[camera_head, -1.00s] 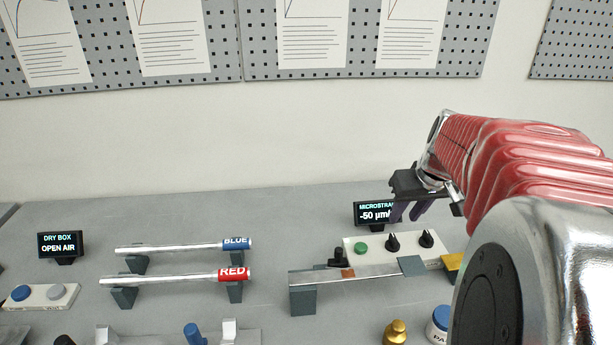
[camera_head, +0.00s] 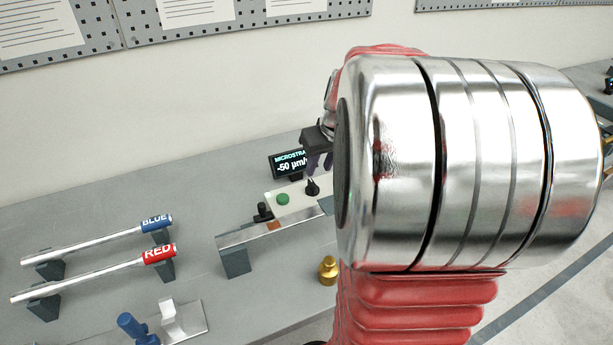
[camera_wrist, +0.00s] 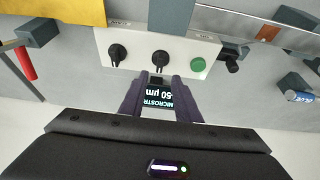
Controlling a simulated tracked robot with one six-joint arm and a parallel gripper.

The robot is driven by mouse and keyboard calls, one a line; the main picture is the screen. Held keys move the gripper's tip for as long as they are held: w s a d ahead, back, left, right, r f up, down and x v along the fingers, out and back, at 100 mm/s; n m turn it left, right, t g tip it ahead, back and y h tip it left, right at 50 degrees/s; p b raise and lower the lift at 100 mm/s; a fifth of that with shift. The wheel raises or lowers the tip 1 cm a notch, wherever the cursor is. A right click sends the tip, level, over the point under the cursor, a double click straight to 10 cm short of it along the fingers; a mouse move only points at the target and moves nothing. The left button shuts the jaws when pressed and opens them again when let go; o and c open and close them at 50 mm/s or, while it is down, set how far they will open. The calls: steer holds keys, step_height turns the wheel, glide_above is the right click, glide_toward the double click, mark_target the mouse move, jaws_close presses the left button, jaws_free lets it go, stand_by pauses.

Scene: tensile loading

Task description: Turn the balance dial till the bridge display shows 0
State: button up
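The bridge display (camera_head: 290,163) reads "MICROSTRA…" and -50 in the head view; its right edge is covered by my gripper. It also shows upside down between my fingers in the wrist view (camera_wrist: 160,97). The white bridge box (camera_wrist: 140,38) carries two black knobs, one (camera_wrist: 160,59) beside the green button (camera_wrist: 198,65) and one (camera_wrist: 117,53) farther left; I cannot tell which is the balance dial. In the head view one knob (camera_head: 312,188) shows; my arm hides the other. My gripper (camera_wrist: 160,105) is open and empty, its fingertips apart from the knobs.
A metal bar on a dark support (camera_head: 236,260) lies in front of the box. A brass weight (camera_head: 328,270) stands nearer. The blue-labelled rod (camera_head: 157,222) and red-labelled rod (camera_head: 160,254) rest on stands at left. My arm covers the right side.

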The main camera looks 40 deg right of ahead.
mark_target(313, 183)
steer(key=x, duration=0.8)
steer(key=shift+w+f, duration=0.2)
steer(key=shift+f, duration=0.15)
steer(key=shift+d, duration=0.1)
jaws_close()
